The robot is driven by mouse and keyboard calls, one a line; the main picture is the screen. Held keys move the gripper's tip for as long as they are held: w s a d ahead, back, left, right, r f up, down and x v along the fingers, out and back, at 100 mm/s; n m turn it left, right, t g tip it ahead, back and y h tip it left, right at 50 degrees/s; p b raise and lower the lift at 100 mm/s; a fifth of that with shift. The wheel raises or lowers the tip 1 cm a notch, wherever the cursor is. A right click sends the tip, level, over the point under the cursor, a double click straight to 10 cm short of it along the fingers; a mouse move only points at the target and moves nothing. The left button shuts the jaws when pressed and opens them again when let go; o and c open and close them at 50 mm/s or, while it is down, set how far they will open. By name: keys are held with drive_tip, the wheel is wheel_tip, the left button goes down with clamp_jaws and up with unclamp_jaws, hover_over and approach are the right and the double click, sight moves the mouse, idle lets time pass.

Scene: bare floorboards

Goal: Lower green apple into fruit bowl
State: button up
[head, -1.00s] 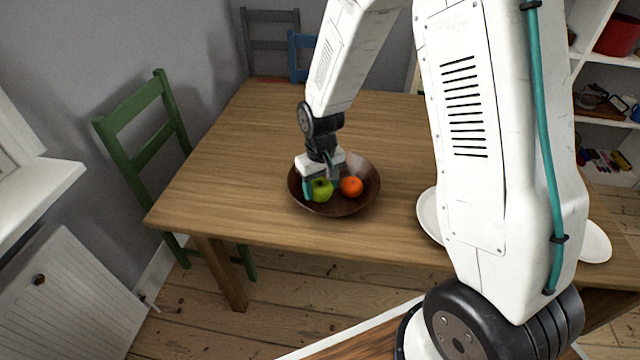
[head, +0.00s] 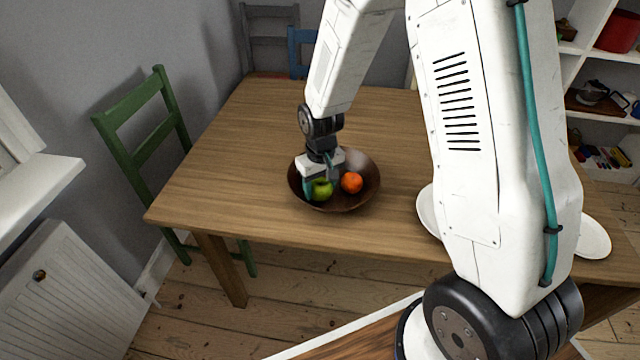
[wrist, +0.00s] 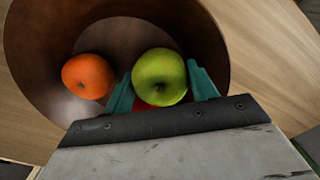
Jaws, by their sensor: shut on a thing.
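A green apple (head: 321,190) is held between the two teal fingers of my gripper (head: 317,188), inside the rim of the dark brown fruit bowl (head: 364,199). In the wrist view the apple (wrist: 159,76) sits between the fingertips (wrist: 160,88), with the bowl's wall (wrist: 50,60) around it. I cannot tell whether the apple touches the bowl's bottom. An orange (head: 352,182) lies in the bowl to the right of the apple; in the wrist view the orange (wrist: 88,76) is left of it. Something red (wrist: 146,105) shows partly beneath the apple, mostly hidden.
The bowl stands on a wooden table (head: 235,150). White plates (head: 594,238) lie at the right, partly behind my arm. A green chair (head: 150,125) stands at the table's left, a blue chair (head: 303,50) behind. The table left of the bowl is clear.

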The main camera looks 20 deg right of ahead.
sight(320, 182)
drive_tip(key=o, duration=1.1)
wheel_tip(320, 182, up, 8)
drive_tip(key=shift+f, duration=0.15)
drive_tip(key=s+d+r+m, duration=0.1)
drive_tip(key=s+r, duration=0.9)
drive_tip(key=s, duration=0.3)
drive_tip(key=s+d+r+t, duration=0.1)
drive_tip(key=s+d+r, duration=0.1)
drive_tip(key=s+r, duration=0.9)
drive_tip(key=s, duration=0.3)
drive_tip(key=shift+d+r+m, duration=0.3)
drive_tip(key=shift+m, duration=0.1)
